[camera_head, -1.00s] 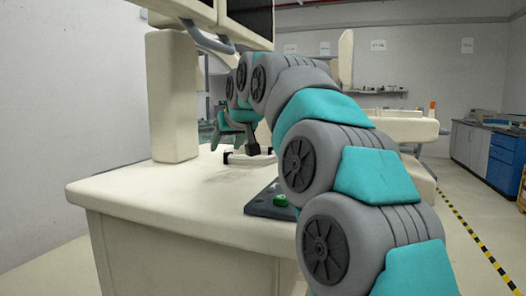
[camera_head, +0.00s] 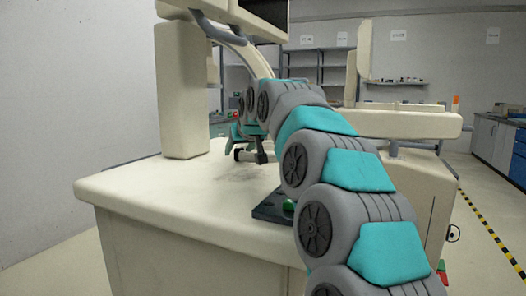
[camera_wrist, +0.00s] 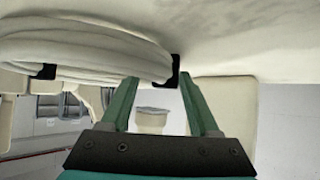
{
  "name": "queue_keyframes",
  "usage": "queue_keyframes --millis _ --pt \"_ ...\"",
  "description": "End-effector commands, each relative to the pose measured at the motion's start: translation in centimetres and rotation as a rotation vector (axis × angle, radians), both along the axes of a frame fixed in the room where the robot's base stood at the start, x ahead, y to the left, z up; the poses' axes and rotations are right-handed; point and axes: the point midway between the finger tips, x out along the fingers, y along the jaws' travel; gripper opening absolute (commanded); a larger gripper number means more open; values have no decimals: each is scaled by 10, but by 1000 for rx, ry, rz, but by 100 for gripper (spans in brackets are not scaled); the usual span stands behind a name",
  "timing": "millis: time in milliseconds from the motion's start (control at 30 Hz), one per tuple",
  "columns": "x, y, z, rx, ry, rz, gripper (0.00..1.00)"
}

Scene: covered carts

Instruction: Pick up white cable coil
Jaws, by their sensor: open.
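The white cable coil (camera_wrist: 90,55) fills the upper left of the wrist view, with black ties around it. It lies against a pale surface. My gripper (camera_wrist: 159,82) is open, its teal fingers apart and pointing toward the coil. The coil's right end and one black tie appear between the fingertips in the picture; I cannot tell whether they touch. In the head view my arm reaches over the cream cart top (camera_head: 140,190). Small dark pieces show near the arm's far end, but I cannot make out the coil there.
A cream post (camera_head: 182,90) rises at the cart's back left, below a monitor (camera_head: 265,10). A dark plate (camera_head: 267,209) with a green knob lies partly behind my arm. The front left of the cart top is clear. Blue cabinets (camera_head: 518,155) stand far right.

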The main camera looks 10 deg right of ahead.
Motion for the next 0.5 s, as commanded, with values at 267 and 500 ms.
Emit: queue_keyframes --millis 267,500 --pt "0 0 1 0 -2 0 50" --pt "0 0 1 1 -3 -1 23"
